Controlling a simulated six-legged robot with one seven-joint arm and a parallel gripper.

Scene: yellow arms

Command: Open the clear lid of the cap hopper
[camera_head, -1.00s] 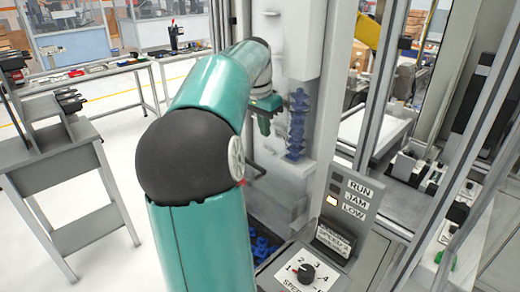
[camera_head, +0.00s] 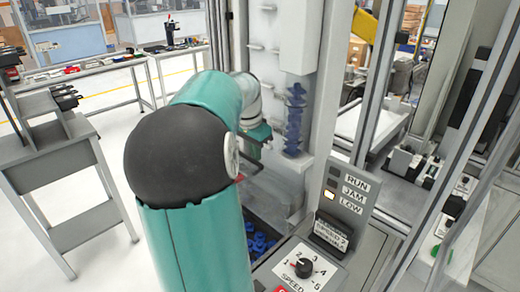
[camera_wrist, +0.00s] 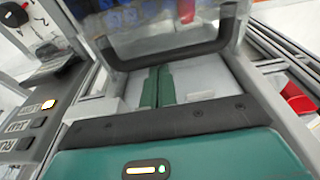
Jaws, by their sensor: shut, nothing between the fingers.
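The cap hopper holds blue caps (camera_head: 260,243), seen low in the head view beside the control panel. Its clear lid (camera_head: 277,190) is hard to make out against the pale machine; I cannot tell its angle. The lid's dark handle (camera_head: 250,167) shows just right of my arm. In the wrist view the handle (camera_wrist: 165,47) is a wide black bar across the top, with blurred blue behind it. My gripper (camera_head: 260,137) is shut and empty, close by the handle. Its green fingers (camera_wrist: 156,87) point towards the bar; I cannot tell whether they touch it.
The control panel (camera_head: 318,240) with a speed dial (camera_head: 303,268) stands right of the hopper. A blue stacked column (camera_head: 294,118) and metal posts rise behind. A grey cart (camera_head: 50,165) stands at left, with open floor around it. A red object (camera_wrist: 298,98) shows in the wrist view.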

